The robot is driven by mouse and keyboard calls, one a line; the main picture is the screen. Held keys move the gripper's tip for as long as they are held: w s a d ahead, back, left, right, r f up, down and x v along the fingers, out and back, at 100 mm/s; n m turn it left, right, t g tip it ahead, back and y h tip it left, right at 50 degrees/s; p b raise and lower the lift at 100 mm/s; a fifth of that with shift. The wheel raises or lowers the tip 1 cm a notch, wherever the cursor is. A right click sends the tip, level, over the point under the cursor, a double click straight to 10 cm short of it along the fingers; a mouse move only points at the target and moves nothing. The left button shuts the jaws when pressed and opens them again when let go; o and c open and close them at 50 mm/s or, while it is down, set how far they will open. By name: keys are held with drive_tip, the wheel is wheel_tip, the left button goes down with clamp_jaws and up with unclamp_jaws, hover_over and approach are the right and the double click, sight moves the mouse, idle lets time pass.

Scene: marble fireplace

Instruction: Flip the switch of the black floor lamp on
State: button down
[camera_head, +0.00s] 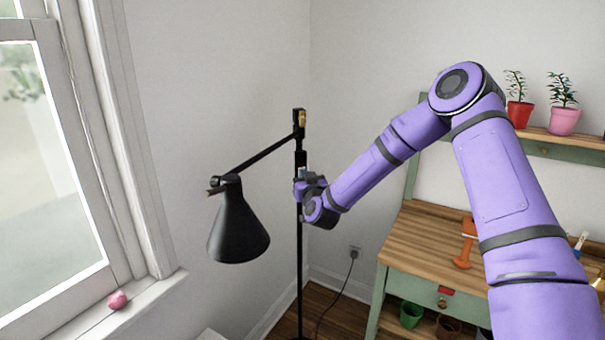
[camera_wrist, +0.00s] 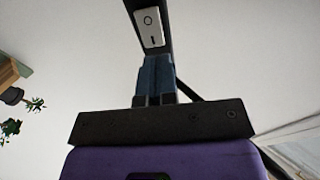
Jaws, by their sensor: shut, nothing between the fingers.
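The black floor lamp (camera_head: 238,232) stands in the corner, with its cone shade hanging left of its upright pole (camera_head: 300,270). In the wrist view, the lamp's white switch (camera_wrist: 149,27) sits on the dark pole, with a circle and a bar marked on it. I cannot tell which way it is pressed. My gripper (camera_head: 301,172) is at the pole, below its top joint. In the wrist view, the fingers of my gripper (camera_wrist: 157,62) are shut and empty, with their tips just below the switch. I cannot tell whether they touch the pole.
A window with a sill (camera_head: 130,305) holding a pink object (camera_head: 117,299) is at left. A wooden-topped green bench (camera_head: 425,250) with a shelf of potted plants (camera_head: 563,105) is at right. A cord runs from the wall outlet (camera_head: 354,252) down to the floor.

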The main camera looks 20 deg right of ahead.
sight(300, 165)
drive_tip(key=shift+w+r, duration=0.2)
drive_tip(key=shift+w, duration=1.2)
drive_tip(key=shift+w+r+g, duration=0.35)
drive_tip(key=shift+r+g, duration=0.2)
drive_tip(key=shift+g, duration=0.15)
drive_tip(key=shift+d+f, duration=0.1)
drive_tip(key=shift+s, duration=0.1)
